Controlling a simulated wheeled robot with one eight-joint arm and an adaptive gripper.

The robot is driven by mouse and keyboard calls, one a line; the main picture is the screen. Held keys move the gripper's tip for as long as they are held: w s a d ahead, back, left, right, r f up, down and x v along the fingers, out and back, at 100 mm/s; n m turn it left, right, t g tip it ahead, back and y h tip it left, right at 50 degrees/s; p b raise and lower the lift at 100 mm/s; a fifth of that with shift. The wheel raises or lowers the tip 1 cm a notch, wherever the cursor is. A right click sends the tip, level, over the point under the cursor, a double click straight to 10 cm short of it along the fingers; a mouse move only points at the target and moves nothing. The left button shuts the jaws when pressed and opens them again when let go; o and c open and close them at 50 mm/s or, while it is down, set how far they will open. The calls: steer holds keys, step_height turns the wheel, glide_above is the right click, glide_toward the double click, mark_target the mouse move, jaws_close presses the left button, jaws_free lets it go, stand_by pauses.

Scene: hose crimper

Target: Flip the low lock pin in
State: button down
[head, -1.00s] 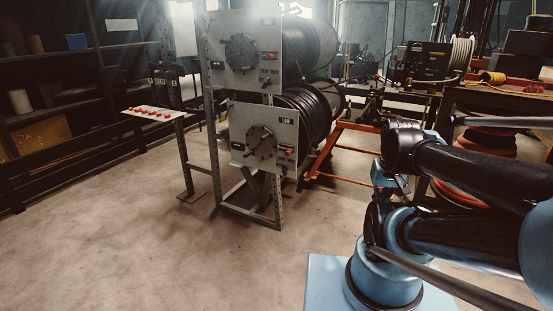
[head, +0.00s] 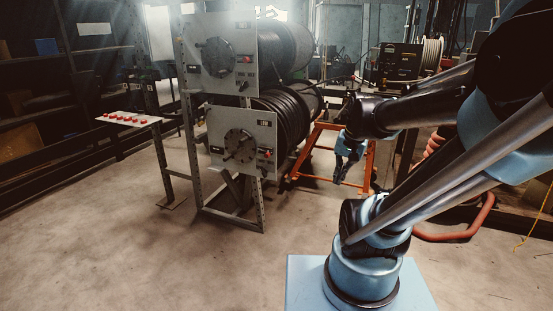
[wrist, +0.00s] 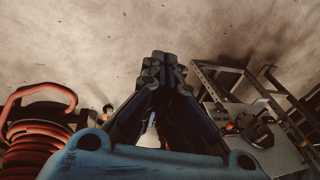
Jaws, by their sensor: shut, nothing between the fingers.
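The low panel (head: 225,118) is a grey plate on the lower half of a metal rack, with a dark round flange (head: 240,145) at its middle. A small red-tipped part (head: 267,153), which may be the low lock pin, sits at the panel's right side; its exact position is too small to tell. My gripper (head: 342,180) hangs to the right of the panel, clear of it, pointing down. In the wrist view its fingers (wrist: 163,62) are together and empty over bare floor. The rack (wrist: 225,68) shows at the right there.
An upper panel (head: 215,25) with a similar flange is above, with hose reels behind both. An orange stand (head: 300,165) is behind my gripper. A stand with red buttons (head: 128,118) is at left. Floor before the rack is clear. A red hose (head: 455,236) lies at right.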

steer(key=w+a+r+m+y, duration=0.15)
steer(key=w+a+m, duration=0.3)
steer(key=w, duration=0.65)
steer(key=w+a+m+y, duration=0.25)
steer(key=w+m, duration=0.25)
steer(key=w, duration=0.6)
steer(key=w+a+f+m+y, duration=0.1)
steer(key=w+a+f+m, duration=0.2)
steer(key=w, duration=0.6)
steer(key=w+a+f+m+y, duration=0.1)
steer(key=w+a+f+m, duration=0.2)
steer(key=w+f+m, duration=0.2)
steer(key=w+f, duration=0.2)
steer(key=w, duration=0.2)
steer(key=shift+w+f+t+y, duration=0.25)
steer(key=shift+w+t+y, duration=0.05)
steer(key=shift+w+y, duration=0.1)
steer(key=shift+a+m, duration=0.1)
steer(key=shift+m, duration=0.15)
steer(key=shift+w+a+r+x, duration=0.1)
steer(key=shift+a+r+x, duration=0.25)
steer(key=shift+x, duration=1.75)
steer(key=shift+w+a+r+x, duration=0.15)
steer(key=shift+a+r+x, duration=0.15)
steer(key=shift+x, duration=1.8)
steer(key=shift+w+a+r+x, duration=0.1)
steer(key=shift+a+r+x, duration=0.25)
steer(key=shift+x, duration=1.75)
